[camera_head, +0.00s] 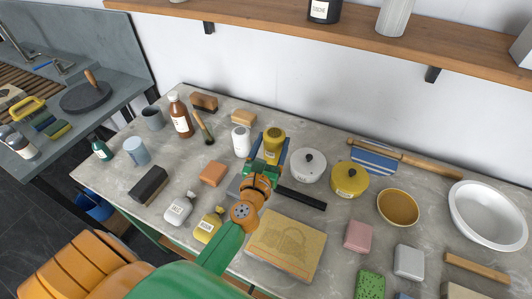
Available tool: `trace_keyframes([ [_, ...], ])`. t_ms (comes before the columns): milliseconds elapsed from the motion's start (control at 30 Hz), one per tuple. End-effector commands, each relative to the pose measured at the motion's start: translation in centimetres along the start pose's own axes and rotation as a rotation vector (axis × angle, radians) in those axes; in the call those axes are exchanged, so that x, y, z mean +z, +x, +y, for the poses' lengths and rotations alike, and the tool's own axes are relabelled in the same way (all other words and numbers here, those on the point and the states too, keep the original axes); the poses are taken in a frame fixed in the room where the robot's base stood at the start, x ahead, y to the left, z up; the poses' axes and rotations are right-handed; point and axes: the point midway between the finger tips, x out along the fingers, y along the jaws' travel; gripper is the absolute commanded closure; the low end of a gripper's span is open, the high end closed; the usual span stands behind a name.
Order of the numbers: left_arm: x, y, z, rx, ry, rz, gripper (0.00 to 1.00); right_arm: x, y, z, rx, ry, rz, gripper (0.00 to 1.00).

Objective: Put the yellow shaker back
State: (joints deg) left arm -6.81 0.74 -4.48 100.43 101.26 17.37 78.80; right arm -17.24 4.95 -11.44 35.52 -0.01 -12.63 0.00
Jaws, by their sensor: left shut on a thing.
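The yellow shaker (274,136) stands upright near the back of the grey stone worktop, just right of a white shaker (241,141). My left gripper (270,155) is shut on the yellow shaker, with its blue fingers on either side of it. The gripper hides the shaker's lower part, so I cannot tell whether its base touches the worktop. My right gripper is not in view.
A white lidded pot (308,166) and a yellow lidded pot (349,180) stand right of the gripper. A black bar (302,198) and an engraved tan slab (287,247) lie in front. A wooden shelf (350,38) runs above the back.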

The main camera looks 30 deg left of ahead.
Motion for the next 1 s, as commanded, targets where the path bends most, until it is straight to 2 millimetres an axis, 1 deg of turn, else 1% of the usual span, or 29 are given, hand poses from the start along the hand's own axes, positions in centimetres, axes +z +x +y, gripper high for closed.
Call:
trace_keyframes([
  [33,-2.3,1.1,0.7,0.002,0.004,-0.002,0.85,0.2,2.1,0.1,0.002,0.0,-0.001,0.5],
  [100,-4.0,2.2,1.3,0.001,0.002,-0.002,0.85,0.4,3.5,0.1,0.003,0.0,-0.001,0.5],
  [200,-5.2,3.3,2.0,0.002,0.001,-0.001,0.85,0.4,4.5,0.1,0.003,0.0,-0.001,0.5],
  [267,-5.5,3.6,2.2,0.0,0.001,-0.001,0.85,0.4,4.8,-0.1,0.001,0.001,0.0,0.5],
  [367,-7.6,4.6,2.8,0.0,0.002,0.0,0.85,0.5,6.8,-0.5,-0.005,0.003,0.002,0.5],
  [400,-8.6,4.5,2.7,0.0,0.003,0.001,0.85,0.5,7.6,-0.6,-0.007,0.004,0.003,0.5],
  [433,-9.0,4.4,2.7,0.0,0.003,0.001,0.85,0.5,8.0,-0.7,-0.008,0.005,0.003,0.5],
  [500,-9.5,4.4,2.7,-0.001,0.002,0.0,0.85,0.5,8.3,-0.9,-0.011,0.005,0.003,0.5],
  [700,-9.1,4.4,2.7,0.0,-0.001,0.0,0.85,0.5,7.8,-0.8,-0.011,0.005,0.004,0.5],
  [833,-9.4,4.4,2.7,0.0,-0.002,0.0,0.85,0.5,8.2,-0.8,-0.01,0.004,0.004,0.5],
  [867,-9.5,4.4,2.7,0.0,-0.002,0.0,0.24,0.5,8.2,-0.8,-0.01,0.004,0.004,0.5],
  [900,-9.4,4.4,2.7,0.0,-0.001,0.0,0.13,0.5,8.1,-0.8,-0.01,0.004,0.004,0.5],
  [933,-9.3,4.4,2.7,0.0,-0.001,0.0,0.05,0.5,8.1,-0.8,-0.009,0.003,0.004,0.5],
  [967,-9.3,4.4,2.7,0.0,-0.001,0.0,0.0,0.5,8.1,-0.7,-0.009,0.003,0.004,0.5],
  [1000,-9.3,4.4,2.7,0.0,-0.001,0.0,0.0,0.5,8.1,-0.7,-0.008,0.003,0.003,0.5],
])
